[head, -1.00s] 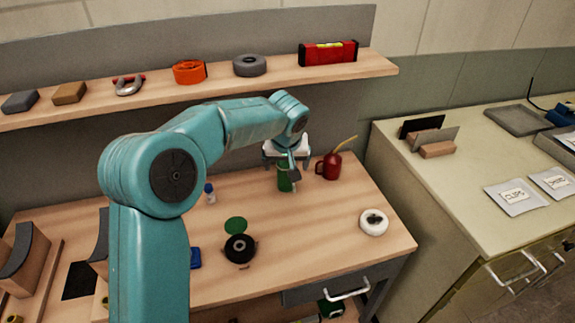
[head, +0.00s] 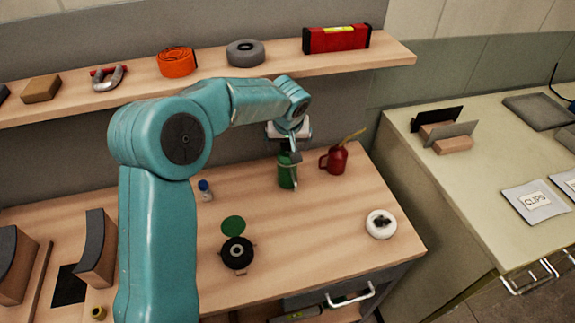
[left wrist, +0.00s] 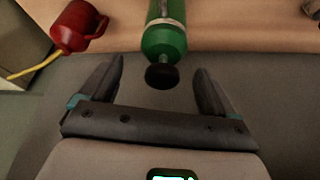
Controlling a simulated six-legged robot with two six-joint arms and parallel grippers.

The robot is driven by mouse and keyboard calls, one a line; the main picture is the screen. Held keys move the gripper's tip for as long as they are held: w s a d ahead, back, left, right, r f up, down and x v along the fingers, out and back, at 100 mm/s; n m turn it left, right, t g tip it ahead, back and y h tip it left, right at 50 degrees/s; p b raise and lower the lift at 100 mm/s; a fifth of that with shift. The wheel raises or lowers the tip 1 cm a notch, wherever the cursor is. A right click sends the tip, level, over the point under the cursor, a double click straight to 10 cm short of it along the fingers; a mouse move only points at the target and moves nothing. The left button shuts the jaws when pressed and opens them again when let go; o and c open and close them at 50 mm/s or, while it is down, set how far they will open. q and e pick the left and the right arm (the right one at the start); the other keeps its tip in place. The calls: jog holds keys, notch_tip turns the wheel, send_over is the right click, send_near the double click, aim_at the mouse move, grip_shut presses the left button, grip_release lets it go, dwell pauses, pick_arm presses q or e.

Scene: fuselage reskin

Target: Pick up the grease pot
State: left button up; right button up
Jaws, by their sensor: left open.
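A green cylinder (head: 287,172) stands upright on the wooden bench at the back, below my left gripper (head: 293,156). In the left wrist view the green cylinder (left wrist: 164,40) has a pale band and a dark knob, which lies between the open, empty fingers (left wrist: 155,75) without visible contact. A dark round pot-like thing (head: 237,252) with a pale centre sits nearer the front, beside a flat green disc (head: 233,225). No label shows which of these is the grease pot. My right gripper is out of view.
A red oil can (head: 335,160) stands close to the right of the green cylinder. A white round dish (head: 381,224) and a small blue-capped bottle (head: 205,190) are on the bench. A shelf (head: 210,76) with several objects runs above. Bench space at centre right is clear.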

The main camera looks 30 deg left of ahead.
pick_arm(q)
jog(key=x, duration=0.4)
jog(key=shift+a, duration=0.1)
jog(key=shift+s+r, duration=0.1)
jog(key=shift+r, duration=0.05)
jog(key=shift+c, duration=0.3)
grip_shut()
